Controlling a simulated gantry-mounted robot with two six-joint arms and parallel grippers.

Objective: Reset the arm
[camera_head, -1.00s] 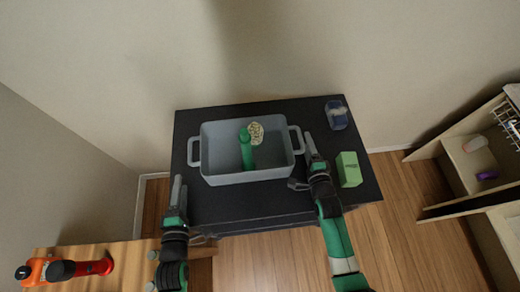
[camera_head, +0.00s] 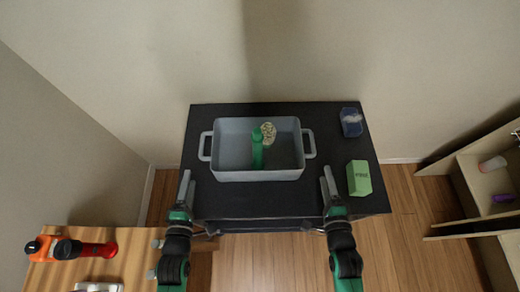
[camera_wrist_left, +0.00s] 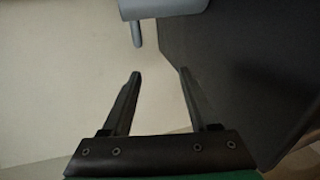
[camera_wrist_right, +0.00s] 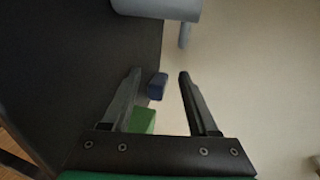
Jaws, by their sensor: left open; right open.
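My left gripper (camera_head: 184,188) is open and empty near the front left corner of the black table, and its spread fingers show in the left wrist view (camera_wrist_left: 158,72). My right gripper (camera_head: 328,182) is open and empty over the table's front right part, left of the green box. Its fingers stand apart in the right wrist view (camera_wrist_right: 158,74). Both arms reach forward from the bottom of the head view, roughly side by side.
A grey bin (camera_head: 225,175) with two handles holds a green bottle (camera_head: 257,150) and a round patterned item (camera_head: 268,133). A green box (camera_head: 359,178) and a blue item (camera_head: 351,122) stand right on the black table (camera_head: 290,205). A wooden surface (camera_head: 125,245) is lower left, shelves (camera_head: 470,185) right.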

